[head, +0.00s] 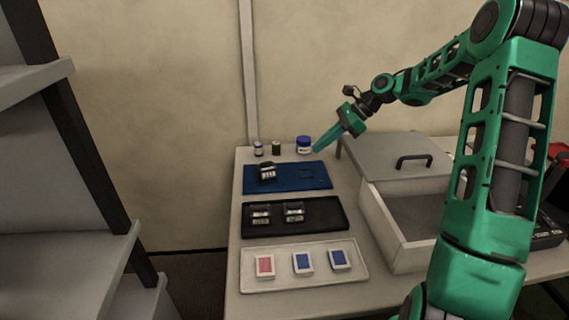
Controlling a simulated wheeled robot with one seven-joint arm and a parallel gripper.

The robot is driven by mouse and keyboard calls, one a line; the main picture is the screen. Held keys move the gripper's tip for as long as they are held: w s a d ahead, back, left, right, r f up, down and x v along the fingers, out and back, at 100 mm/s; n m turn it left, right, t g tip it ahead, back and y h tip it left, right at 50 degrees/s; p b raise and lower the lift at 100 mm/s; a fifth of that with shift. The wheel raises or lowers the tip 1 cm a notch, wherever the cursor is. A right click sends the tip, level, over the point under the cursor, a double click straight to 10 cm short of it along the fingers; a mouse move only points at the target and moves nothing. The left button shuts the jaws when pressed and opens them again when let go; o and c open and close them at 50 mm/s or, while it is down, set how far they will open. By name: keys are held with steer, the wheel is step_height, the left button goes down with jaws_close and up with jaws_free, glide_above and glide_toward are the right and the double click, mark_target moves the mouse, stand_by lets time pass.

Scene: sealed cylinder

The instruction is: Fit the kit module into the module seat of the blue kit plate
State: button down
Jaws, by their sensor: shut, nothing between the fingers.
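The blue kit plate (288,183) lies at the back left of the table. A black module with a light face (267,171) sits on its left part and looks slightly askew; I cannot tell whether it is seated. A dark square outline, which looks like the module seat (306,174), shows empty on the plate's right part. Two similar modules, one left (260,214) and one right (294,212), stand in the black tray (325,230) in front. My gripper (317,149) is shut and empty, pointing down-left above the plate's back right edge.
A white tray (350,279) with one red and two blue cards lies nearest. Small jars, including a blue-and-white one (304,145), stand behind the plate. A grey box with a handled lid (400,158) and an open compartment (415,212) fills the right side.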

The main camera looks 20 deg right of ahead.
mark_target(276, 169)
steer(key=x, duration=1)
steer(key=shift+w+a+r, duration=0.1)
steer(key=shift+w+a, duration=0.1)
steer(key=shift+w, duration=0.1)
steer(key=shift+w+a, duration=0.15)
steer(key=shift+a, duration=0.4)
steer(key=shift+w+a, duration=0.2)
steer(key=shift+a, duration=0.35)
steer(key=shift+w+a, duration=0.25)
steer(key=shift+a, duration=0.5)
steer(key=shift+w+a, duration=0.2)
steer(key=shift+a, duration=0.55)
